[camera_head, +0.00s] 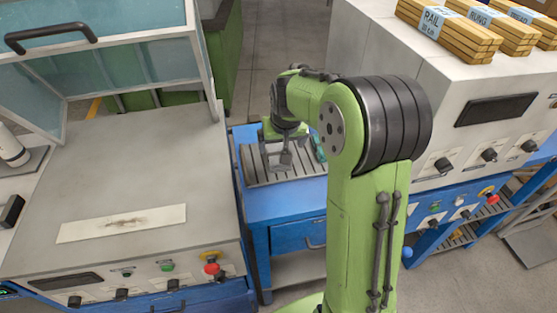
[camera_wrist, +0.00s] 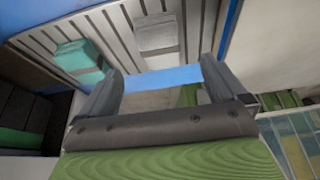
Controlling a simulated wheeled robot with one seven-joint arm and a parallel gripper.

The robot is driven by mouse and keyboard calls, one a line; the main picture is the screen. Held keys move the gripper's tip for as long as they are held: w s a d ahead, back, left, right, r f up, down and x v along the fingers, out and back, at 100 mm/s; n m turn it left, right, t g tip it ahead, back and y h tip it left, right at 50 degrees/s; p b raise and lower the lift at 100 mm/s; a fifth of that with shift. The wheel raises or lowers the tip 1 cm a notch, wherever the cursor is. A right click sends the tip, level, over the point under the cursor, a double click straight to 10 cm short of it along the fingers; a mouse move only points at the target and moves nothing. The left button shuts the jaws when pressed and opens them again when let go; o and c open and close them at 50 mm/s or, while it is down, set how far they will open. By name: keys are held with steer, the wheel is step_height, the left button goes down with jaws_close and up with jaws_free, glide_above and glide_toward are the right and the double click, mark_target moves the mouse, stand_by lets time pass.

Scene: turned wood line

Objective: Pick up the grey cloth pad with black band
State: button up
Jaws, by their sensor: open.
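The grey cloth pad (camera_wrist: 158,36) lies on a slatted grey rack in the wrist view, with a darker band across its lower part. My gripper (camera_wrist: 162,76) is open, and nothing is between its fingers. The pad appears just above the gap between the fingertips in that view, apart from them. In the head view my gripper (camera_head: 281,160) hangs over the rack on the blue bench. There I cannot clearly tell the grey pad from the gripper's grey parts.
A teal pad (camera_wrist: 80,58) with a dark band lies left of the grey pad. The slatted rack (camera_head: 258,174) sits on the blue bench (camera_head: 285,204). A grey machine (camera_head: 110,190) stands left, and a control cabinet (camera_head: 460,85) stands close on the right.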

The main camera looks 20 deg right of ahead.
steer(key=b+x, duration=0.1)
steer(key=x, duration=0.7)
steer(key=shift+w+d+f, duration=0.1)
steer(key=shift+f, duration=0.15)
steer(key=shift+r, duration=0.1)
steer(key=shift+c, duration=0.3)
steer(key=c, duration=1.1)
step_height(320, 180, up, 10)
steer(key=shift+r+p, duration=0.1)
steer(key=shift+p, duration=0.95)
